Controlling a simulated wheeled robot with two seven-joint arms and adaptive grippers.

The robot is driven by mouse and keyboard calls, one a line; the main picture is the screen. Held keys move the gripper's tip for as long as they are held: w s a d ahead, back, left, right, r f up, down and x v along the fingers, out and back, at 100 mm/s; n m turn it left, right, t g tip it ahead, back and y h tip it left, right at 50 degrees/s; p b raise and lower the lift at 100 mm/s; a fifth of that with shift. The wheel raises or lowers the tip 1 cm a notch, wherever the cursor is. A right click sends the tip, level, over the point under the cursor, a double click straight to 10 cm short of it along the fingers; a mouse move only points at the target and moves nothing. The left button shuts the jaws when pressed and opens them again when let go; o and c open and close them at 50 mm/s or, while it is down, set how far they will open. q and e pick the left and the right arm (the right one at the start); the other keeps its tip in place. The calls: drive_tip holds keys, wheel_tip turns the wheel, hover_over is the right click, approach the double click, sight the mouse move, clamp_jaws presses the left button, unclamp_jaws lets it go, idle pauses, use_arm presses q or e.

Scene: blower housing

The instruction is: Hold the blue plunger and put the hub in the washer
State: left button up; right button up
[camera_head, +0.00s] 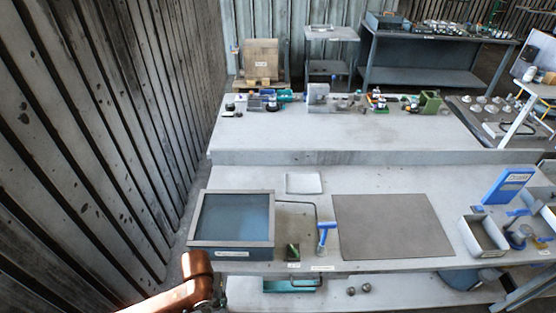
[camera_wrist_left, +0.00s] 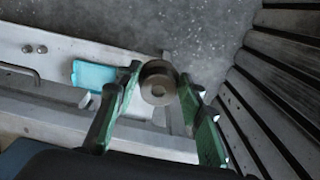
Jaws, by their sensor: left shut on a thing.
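The hub (camera_wrist_left: 150,72), a thick grey-brown ring with a round hole, is held between the green fingers of my left gripper (camera_wrist_left: 161,80) in the left wrist view. In the head view my copper-coloured left arm comes in at the bottom left, in front of the bench, and its gripper is mostly out of sight. The washer (camera_head: 231,249) is a grey-framed square tank with a dark blue inside, at the bench's left end. The blue plunger (camera_head: 327,228) has a T-shaped top and stands right of the washer, with no gripper on it. My right gripper is not in view.
A dark mat (camera_head: 393,226) lies right of the plunger. A small dark green block (camera_head: 292,251) sits at the front edge between washer and plunger. A ribbed wall (camera_head: 90,130) rises on the left. Small round parts lie on the shelf below.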

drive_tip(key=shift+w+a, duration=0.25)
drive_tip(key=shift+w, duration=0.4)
use_arm(q)
drive_tip(key=shift+w+r, duration=0.15)
drive_tip(key=shift+r, duration=0.15)
drive_tip(key=w+d+r+m+p, duration=0.1)
drive_tip(key=w+d+r+p, duration=0.1)
drive_tip(key=r+p, duration=0.4)
drive_tip(key=w+d+r+m+p, duration=0.2)
drive_tip(key=w+r+p, duration=0.3)
drive_tip(key=r, duration=0.6)
drive_tip(key=shift+w+d+p, duration=0.25)
drive_tip(key=shift+d+p, duration=0.1)
drive_tip(key=shift+p, duration=0.65)
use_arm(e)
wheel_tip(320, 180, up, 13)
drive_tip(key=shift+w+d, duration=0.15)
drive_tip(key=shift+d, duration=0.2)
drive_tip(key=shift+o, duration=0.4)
